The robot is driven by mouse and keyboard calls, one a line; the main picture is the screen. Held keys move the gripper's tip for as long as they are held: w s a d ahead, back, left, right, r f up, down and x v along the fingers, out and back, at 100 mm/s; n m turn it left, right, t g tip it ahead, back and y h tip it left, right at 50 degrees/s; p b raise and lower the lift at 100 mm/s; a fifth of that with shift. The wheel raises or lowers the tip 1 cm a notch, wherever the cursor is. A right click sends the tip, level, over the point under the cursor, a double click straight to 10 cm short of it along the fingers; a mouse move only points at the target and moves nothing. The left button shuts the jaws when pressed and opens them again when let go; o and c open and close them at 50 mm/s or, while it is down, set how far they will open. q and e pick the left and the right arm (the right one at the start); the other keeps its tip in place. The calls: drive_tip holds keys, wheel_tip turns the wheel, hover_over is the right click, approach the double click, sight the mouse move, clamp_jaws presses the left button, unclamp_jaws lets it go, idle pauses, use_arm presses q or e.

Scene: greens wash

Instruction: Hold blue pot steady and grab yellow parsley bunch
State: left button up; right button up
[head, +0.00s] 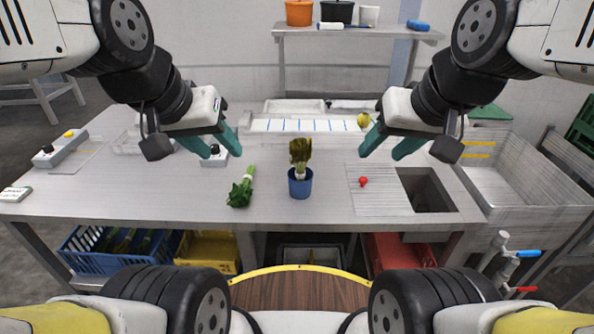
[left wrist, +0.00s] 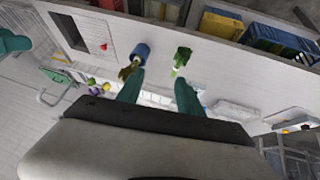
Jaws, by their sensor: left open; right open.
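The blue pot (head: 300,185) stands upright on the metal table, in the middle of the head view. A yellowish-brown parsley bunch (head: 299,153) with a pale stem base stands upright in it. In the left wrist view the pot (left wrist: 141,50) and bunch (left wrist: 128,71) show near the upper middle. My left gripper (head: 222,152) is open and empty, above the table to the left of the pot. My right gripper (head: 380,150) is open and empty, above the table to the right of the pot. Both are apart from the pot and the bunch.
A green leafy bunch (head: 241,188) lies left of the pot. A red round item (head: 363,181) lies on the ribbed drainboard, beside a sink opening (head: 428,190). A yellow round item (head: 363,120) lies at the back. Control boxes (head: 60,148) stand at the left.

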use_arm(q)
drive_tip(key=o, duration=0.7)
drive_tip(key=shift+w+d+f+n, duration=0.1)
drive_tip(key=shift+w+f+n, duration=0.1)
drive_tip(key=shift+w+n, duration=0.15)
drive_tip(key=w+d+f+n+g+h, duration=0.1)
drive_tip(key=w+f+n+g, duration=0.1)
drive_tip(key=w, duration=0.2)
drive_tip(key=w+d+f+n+g+h, duration=0.1)
drive_tip(key=w+f+n, duration=0.2)
drive_tip(key=w+d+f+n+g+h, duration=0.1)
drive_tip(key=w+f+n+g+h, duration=0.1)
drive_tip(key=w+f+n, duration=0.1)
drive_tip(key=shift+w+d+g, duration=0.3)
drive_tip(key=shift+w+d, duration=0.1)
drive_tip(key=shift+w, duration=0.4)
drive_tip(key=n+h, duration=0.6)
drive_tip(key=n, duration=0.4)
approach(297, 183)
drive_tip(key=shift+g, duration=0.3)
drive_tip(key=w+f, duration=0.1)
drive_tip(key=w, duration=0.1)
drive_tip(key=w+f, duration=0.1)
drive_tip(key=shift+w+f, duration=0.25)
drive_tip(key=shift+w, duration=0.1)
drive_tip(key=shift+w+d+f, duration=0.15)
drive_tip(key=shift+d+f, duration=0.05)
drive_tip(key=shift+f, duration=0.15)
drive_tip(key=shift+x, duration=4.7)
drive_tip(key=shift+c, duration=0.3)
